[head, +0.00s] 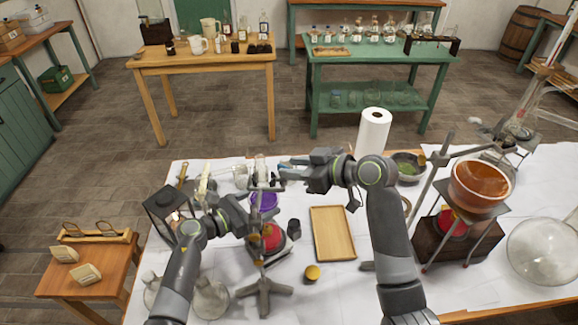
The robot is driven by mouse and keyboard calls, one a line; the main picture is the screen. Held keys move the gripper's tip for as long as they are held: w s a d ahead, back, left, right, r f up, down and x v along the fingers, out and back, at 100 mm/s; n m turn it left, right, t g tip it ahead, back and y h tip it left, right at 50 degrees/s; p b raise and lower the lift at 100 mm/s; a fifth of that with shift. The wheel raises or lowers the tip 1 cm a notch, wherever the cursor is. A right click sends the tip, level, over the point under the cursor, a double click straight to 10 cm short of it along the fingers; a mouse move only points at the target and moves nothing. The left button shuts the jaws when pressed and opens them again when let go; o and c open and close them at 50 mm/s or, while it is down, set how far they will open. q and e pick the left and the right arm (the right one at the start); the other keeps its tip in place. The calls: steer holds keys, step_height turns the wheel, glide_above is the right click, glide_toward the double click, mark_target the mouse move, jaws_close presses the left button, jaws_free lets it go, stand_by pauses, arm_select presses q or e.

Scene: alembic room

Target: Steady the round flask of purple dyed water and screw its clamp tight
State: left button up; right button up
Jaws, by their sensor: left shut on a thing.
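The round flask of purple dyed water (264,201) is held above the white-covered table, left of centre, with a clear glass neck above it. A grey clamp is near its neck, partly hidden by my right gripper, so I cannot tell how tight its screw is. A dark tripod stand (264,291) stands at the front. My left gripper (254,222) is at the lower left of the flask and appears shut on it; the contact is small and partly hidden. My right gripper (283,179) comes from the right at neck height, beside the clamp; its jaws are too small to read.
A red round object (269,239) sits below the flask. A wooden tray (333,233), a yellow-topped jar (312,272) and a paper roll (373,132) are to the right. A lantern (166,213) and clear flasks (211,299) are left.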

steer(key=shift+x, duration=0.95)
jaws_close()
